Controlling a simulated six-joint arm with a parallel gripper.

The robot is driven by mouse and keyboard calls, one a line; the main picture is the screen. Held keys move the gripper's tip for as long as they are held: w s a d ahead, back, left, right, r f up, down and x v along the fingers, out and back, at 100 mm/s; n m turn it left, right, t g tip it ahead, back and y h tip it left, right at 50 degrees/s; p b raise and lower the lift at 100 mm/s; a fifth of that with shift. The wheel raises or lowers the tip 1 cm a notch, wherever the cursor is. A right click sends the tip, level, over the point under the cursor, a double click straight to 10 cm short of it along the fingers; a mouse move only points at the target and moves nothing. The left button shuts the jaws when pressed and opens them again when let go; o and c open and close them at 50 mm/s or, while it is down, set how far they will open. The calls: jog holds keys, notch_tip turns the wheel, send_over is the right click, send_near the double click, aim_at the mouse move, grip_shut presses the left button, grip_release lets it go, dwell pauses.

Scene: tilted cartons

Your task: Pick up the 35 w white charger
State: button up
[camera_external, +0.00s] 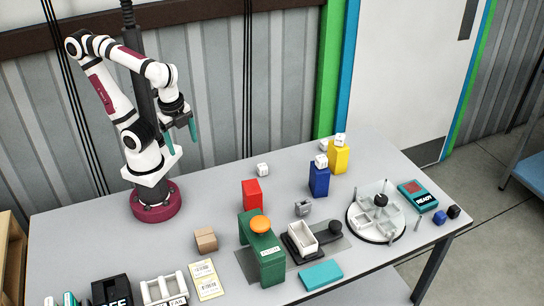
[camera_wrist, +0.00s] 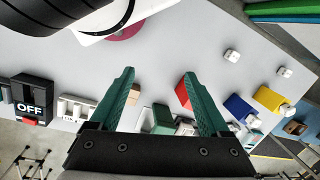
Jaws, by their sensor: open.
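Several small white charger cubes show, with markings too small to tell which is the 35 W one. In the external view one cube (camera_external: 263,169) lies on the table behind the red block, one (camera_external: 321,161) sits on the blue block, one (camera_external: 340,139) on the yellow block, and one (camera_external: 323,145) on the table beside them. The wrist view shows two cubes on the table (camera_wrist: 231,55) (camera_wrist: 284,72), right of my fingers. My gripper (camera_external: 181,134) is open and empty, held above the table near my base, apart from every cube. Its teal fingers frame the wrist view (camera_wrist: 158,76).
The red block (camera_external: 252,194), blue block (camera_external: 319,181) and yellow block (camera_external: 338,160) stand upright. A green block with an orange knob (camera_external: 260,250), a divided round tray (camera_external: 353,228) and a cardboard box (camera_external: 206,239) stand nearer the front. The table's back left is clear.

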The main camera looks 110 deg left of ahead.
jog(key=w+r+n+t+h, duration=0.15)
jog(key=w+n+t, duration=0.35)
jog(key=w, duration=1)
jog(key=n+t+y, duration=0.2)
jog(key=n+y, duration=0.8)
jog(key=n, duration=0.2)
send_over(322, 144)
jog(key=s+d, duration=0.7)
jog(key=d, duration=0.4)
jog(key=f, duration=2)
jog(key=shift+d, duration=0.2)
jog(key=x, duration=1.5)
jog(key=shift+a+r, duration=0.3)
jog(key=shift+s, duration=0.1)
grip_shut()
